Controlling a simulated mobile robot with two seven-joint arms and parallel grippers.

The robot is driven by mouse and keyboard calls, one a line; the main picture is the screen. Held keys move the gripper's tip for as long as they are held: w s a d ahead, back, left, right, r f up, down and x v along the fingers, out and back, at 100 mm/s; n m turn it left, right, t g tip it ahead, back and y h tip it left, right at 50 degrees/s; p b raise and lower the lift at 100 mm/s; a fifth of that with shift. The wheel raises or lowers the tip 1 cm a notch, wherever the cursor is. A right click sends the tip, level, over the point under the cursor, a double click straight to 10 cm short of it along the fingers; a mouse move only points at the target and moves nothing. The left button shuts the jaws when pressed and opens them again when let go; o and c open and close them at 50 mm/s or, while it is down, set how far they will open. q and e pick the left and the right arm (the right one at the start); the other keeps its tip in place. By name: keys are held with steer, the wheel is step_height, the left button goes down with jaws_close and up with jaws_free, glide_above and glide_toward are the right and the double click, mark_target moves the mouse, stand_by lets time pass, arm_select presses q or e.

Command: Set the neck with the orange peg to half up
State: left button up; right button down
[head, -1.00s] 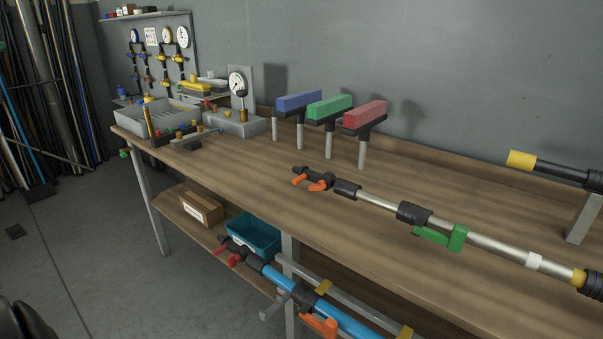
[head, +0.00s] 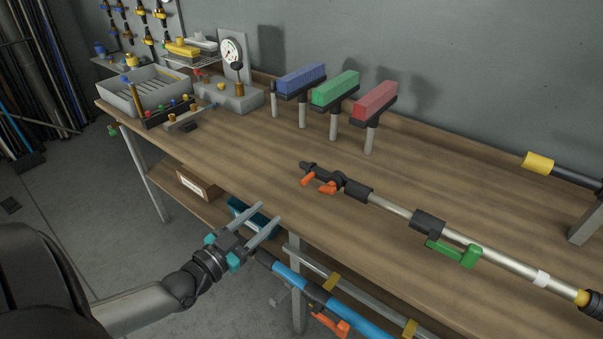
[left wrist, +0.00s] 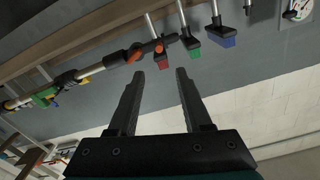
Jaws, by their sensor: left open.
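A silver lance (head: 395,209) lies on the bench, with a black jointed neck (head: 335,178) at its left end. An orange peg (head: 327,188) sits at the neck joint, and a second orange piece (head: 308,180) is nearer the tip. The neck's exact angle is hard to tell. In the left wrist view the neck (left wrist: 148,48) and orange peg (left wrist: 135,53) show beyond the fingers. My left gripper (head: 270,212) is open and empty, in front of the bench edge, left of and nearer than the neck. It also shows in the left wrist view (left wrist: 160,76). My right gripper is out of view.
Blue (head: 302,79), green (head: 335,88) and red (head: 375,100) blocks stand on posts behind the neck. A green trigger (head: 455,252) hangs on the lance. A blue lance (head: 290,277) lies below the bench top. The middle bench top (head: 230,160) is clear.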

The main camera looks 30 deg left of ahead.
mark_target(302, 183)
arm_select(q)
steer(key=w+b, duration=0.1)
steer(key=w, duration=0.4)
steer(key=w+d+b, duration=0.1)
steer(key=w, duration=0.4)
steer(key=w+b, duration=0.1)
steer(key=w, duration=0.4)
steer(key=shift+d+f, duration=0.1)
steer(key=shift+d, duration=0.05)
steer(key=shift+s, duration=0.1)
jaws_close()
stand_by(1.1)
